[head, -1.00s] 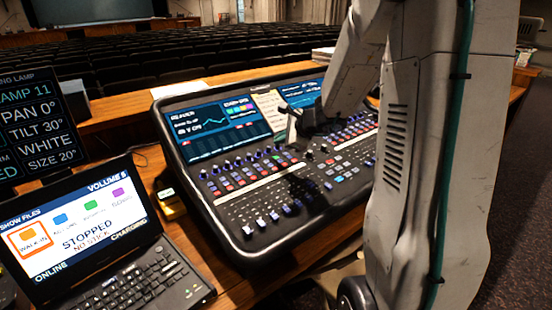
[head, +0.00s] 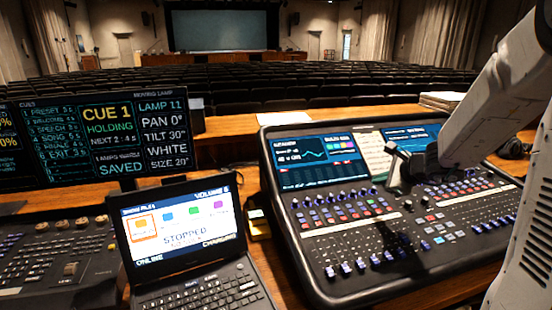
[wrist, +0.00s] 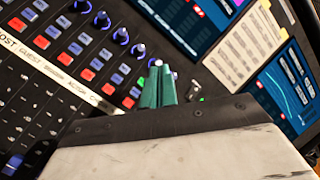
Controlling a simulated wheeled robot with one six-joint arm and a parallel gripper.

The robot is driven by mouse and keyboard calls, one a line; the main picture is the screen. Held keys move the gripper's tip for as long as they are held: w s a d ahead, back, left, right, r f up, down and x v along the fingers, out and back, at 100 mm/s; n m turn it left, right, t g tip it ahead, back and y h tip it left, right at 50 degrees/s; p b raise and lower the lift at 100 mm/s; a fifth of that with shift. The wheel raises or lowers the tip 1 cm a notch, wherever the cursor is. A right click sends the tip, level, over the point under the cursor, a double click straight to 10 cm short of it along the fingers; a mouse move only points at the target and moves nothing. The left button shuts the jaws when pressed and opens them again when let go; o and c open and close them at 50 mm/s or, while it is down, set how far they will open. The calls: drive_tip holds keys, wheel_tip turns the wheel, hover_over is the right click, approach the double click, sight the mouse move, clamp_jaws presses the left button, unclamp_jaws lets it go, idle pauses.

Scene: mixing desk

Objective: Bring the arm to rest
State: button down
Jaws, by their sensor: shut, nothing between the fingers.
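My gripper (head: 393,176) is above the upper middle of the mixing console (head: 310,236), near the lower edge of its screens. My arm reaches to it from the right. In the wrist view my gripper (wrist: 158,82) shows green fingers closed together with nothing between them. Behind the fingertips are rows of knobs and coloured buttons. I cannot tell whether the fingertips touch the console.
A second fader desk (head: 60,255) is at far left. Papers (head: 441,100) lie at the back right. Seats fill the hall beyond.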

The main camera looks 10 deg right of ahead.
drive_tip(key=shift+s+a+n, duration=0.1)
drive_tip(key=shift+a+n, duration=0.25)
drive_tip(key=shift+n, duration=0.05)
drive_tip(key=s+a+n+g+y, duration=0.1)
drive_tip(key=a, duration=0.1)
drive_tip(key=s+a+f+n+y, duration=0.1)
drive_tip(key=s+a+n, duration=0.1)
drive_tip(key=shift+s+g, duration=0.15)
drive_tip(key=shift+g, duration=0.25)
drive_tip(key=s+a+r+n+g+y, duration=0.25)
drive_tip(key=s+a+n+g, duration=0.25)
drive_tip(key=s+a+n, duration=0.5)
drive_tip(key=s+a+r+n+h, duration=0.1)
drive_tip(key=s+r+n+h, duration=0.1)
drive_tip(key=s, duration=0.4)
drive_tip(key=s+a+r+n+g+h, duration=0.1)
drive_tip(key=s+a+r+n+h, duration=0.1)
drive_tip(key=s+n, duration=0.3)
drive_tip(key=s+a+r+n+g+h, duration=0.1)
drive_tip(key=s+r+n+h, duration=0.1)
drive_tip(key=s, duration=0.7)
drive_tip(key=shift+a+n+h, duration=0.4)
drive_tip(key=shift+n+h, duration=0.05)
drive_tip(key=shift+n, duration=0.25)
drive_tip(key=shift+s, duration=0.1)
